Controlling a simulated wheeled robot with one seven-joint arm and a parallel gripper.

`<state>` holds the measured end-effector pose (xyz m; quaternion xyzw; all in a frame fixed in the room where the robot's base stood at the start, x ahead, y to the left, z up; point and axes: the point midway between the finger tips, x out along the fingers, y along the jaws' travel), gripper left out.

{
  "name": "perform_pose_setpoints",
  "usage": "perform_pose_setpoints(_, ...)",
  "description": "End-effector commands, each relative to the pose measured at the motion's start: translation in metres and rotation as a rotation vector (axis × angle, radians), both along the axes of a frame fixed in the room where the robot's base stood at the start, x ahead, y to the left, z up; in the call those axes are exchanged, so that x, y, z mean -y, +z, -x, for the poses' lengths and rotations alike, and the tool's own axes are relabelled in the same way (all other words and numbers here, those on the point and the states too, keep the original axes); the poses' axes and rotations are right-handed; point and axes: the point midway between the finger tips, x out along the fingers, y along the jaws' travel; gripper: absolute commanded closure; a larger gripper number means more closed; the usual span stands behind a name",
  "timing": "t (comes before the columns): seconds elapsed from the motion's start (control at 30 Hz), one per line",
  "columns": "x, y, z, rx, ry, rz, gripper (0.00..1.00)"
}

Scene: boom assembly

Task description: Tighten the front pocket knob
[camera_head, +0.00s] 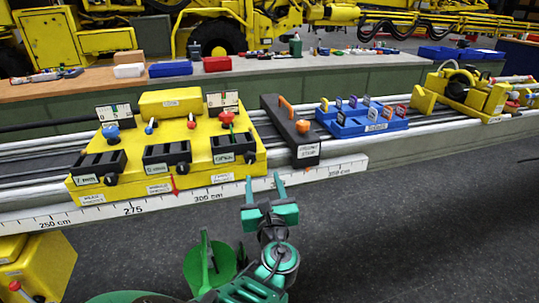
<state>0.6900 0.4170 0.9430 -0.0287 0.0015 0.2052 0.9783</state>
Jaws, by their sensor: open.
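A yellow carriage (205,140) sits on the rail. Its front edge carries three black pockets: a left pocket (100,163), a middle pocket (167,154) and a right pocket (234,145), each with a small dark round knob at its lower right. These are the left knob (110,179), middle knob (182,167) and right knob (249,158). Which one is the front pocket knob I cannot tell. My green gripper (264,184) is open and empty, its fingers pointing away from me, just below and right of the right knob. It appears apart from the carriage.
A blue star knob (111,134) and a red knob (227,118) stand on the carriage. A white ruler (330,170) edges the rail. The right floor is clear.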

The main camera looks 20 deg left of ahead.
Motion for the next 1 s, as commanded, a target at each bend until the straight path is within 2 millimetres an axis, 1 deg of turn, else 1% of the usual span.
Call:
perform_pose_setpoints(0.03,-0.009,0.000,0.007,0.017,0.024,0.019,0.49)
perform_pose_setpoints(0.07,-0.012,0.000,0.009,0.024,0.034,0.026,0.49)
perform_pose_setpoints(0.17,-0.019,0.001,0.010,0.035,0.050,0.039,0.49)
perform_pose_setpoints(0.33,-0.027,0.001,-0.009,0.035,0.048,0.036,0.49)
perform_pose_setpoints(0.5,-0.040,0.002,-0.037,0.036,0.046,0.035,0.49)
perform_pose_setpoints(0.7,-0.055,0.001,-0.065,0.034,0.047,0.036,0.49)
perform_pose_setpoints(0.8,-0.059,0.001,-0.075,0.034,0.047,0.036,0.49)
perform_pose_setpoints(1.0,-0.064,0.001,-0.083,0.033,0.047,0.037,0.49)
